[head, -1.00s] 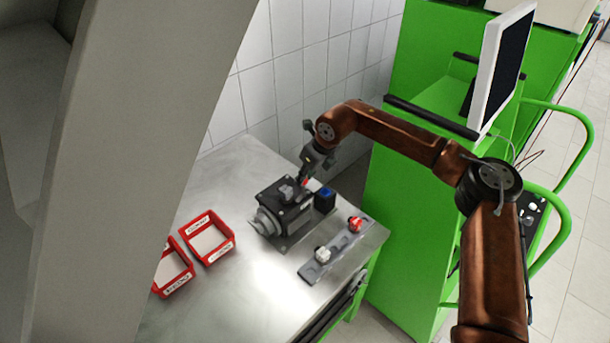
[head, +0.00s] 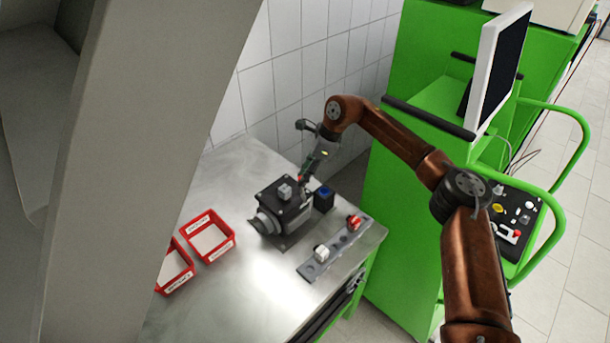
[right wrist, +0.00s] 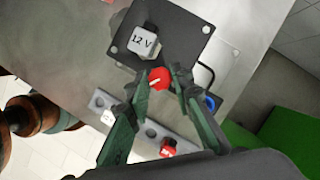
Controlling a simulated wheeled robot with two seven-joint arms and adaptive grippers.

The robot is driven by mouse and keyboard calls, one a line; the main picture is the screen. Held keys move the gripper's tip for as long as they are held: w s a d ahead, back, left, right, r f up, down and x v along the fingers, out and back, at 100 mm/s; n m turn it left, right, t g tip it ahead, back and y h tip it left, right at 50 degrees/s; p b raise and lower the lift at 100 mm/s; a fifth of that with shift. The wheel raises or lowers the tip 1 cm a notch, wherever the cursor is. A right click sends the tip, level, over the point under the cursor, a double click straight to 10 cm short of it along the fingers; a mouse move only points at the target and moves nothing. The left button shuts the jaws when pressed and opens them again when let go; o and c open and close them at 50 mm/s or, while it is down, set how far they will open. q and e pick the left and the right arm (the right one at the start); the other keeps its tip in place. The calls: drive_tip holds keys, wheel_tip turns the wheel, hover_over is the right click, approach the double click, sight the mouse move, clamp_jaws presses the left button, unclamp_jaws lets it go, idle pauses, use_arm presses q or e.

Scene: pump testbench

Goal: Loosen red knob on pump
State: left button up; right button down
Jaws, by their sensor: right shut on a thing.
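The pump (head: 282,208) is a dark block with a grey round front, standing on the metal bench. It carries a white 12 V block, which shows in the right wrist view (right wrist: 144,42). The red knob (right wrist: 158,78) sits at the edge of the pump's dark top plate. My right gripper (right wrist: 161,76) has one finger on each side of the knob and is shut on it. In the head view my right gripper (head: 304,176) reaches down at the pump's back edge, and only a bit of red shows there. My left gripper is not in view.
A blue-topped part (head: 324,196) stands close beside the pump. A grey rail (head: 312,268) with a red and a white connector lies in front. Two red bins (head: 228,250) are at the left. A tiled wall (head: 265,85) and a green cabinet (head: 395,240) border the bench.

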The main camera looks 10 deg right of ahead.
drive_tip(key=shift+n, duration=0.3)
drive_tip(key=c, duration=1.7)
unclamp_jaws()
drive_tip(key=shift+r, duration=0.1)
drive_tip(key=v, duration=1.1)
drive_tip(key=shift+w+d+r, duration=0.1)
drive_tip(key=shift+d+r, duration=0.1)
drive_tip(key=shift+r, duration=0.15)
drive_tip(key=shift+d, duration=0.1)
